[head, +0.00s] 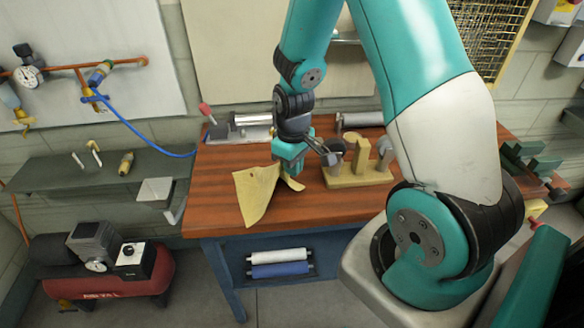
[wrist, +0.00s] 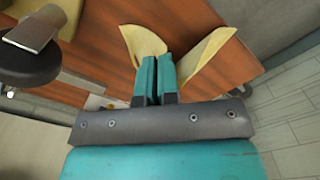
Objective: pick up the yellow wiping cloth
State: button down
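The yellow wiping cloth (head: 254,194) is at the left part of the wooden workbench, bunched and creased, with one corner near the front edge. My gripper (head: 287,170) points down over the cloth's right part in the head view. In the wrist view my gripper's two teal fingers (wrist: 158,60) are almost together, with cloth (wrist: 205,58) spreading out on both sides of them. The fingers appear shut on a fold of the cloth. The fold itself is hidden between them, and I cannot tell whether the cloth's lower edge touches the bench.
On the wooden workbench (head: 320,205), a pale wooden block fixture (head: 357,178) stands just right of my gripper. Metal cylinders (head: 360,119) lie at the back. A grey shelf (head: 75,171) and a red compressor (head: 110,285) are to the left. The bench's front strip is clear.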

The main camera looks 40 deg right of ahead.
notch_tip(320, 180, up, 18)
jog(key=p, duration=1.5)
